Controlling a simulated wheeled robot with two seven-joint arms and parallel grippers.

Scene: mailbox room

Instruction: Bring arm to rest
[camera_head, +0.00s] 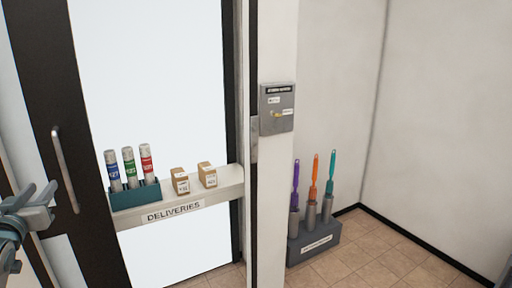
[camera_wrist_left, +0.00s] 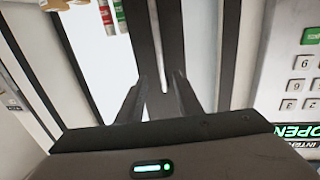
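My left gripper (camera_head: 42,198) shows at the left edge of the head view, in front of the dark door frame. Its fingers are apart with nothing between them. In the left wrist view its two dark fingers (camera_wrist_left: 160,82) are spread, and the space between them is empty. The gripper appears apart from the door handle (camera_head: 65,170) in the head view; the exact distance is unclear. My right gripper is not in view.
A deliveries shelf (camera_head: 215,194) holds a teal rack (camera_head: 135,195) of three tubes and two small boxes (camera_head: 180,181). A grey wall box (camera_head: 277,107) is on the post. A brush holder (camera_head: 314,243) stands on the floor. A keypad (camera_wrist_left: 300,85) shows in the wrist view.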

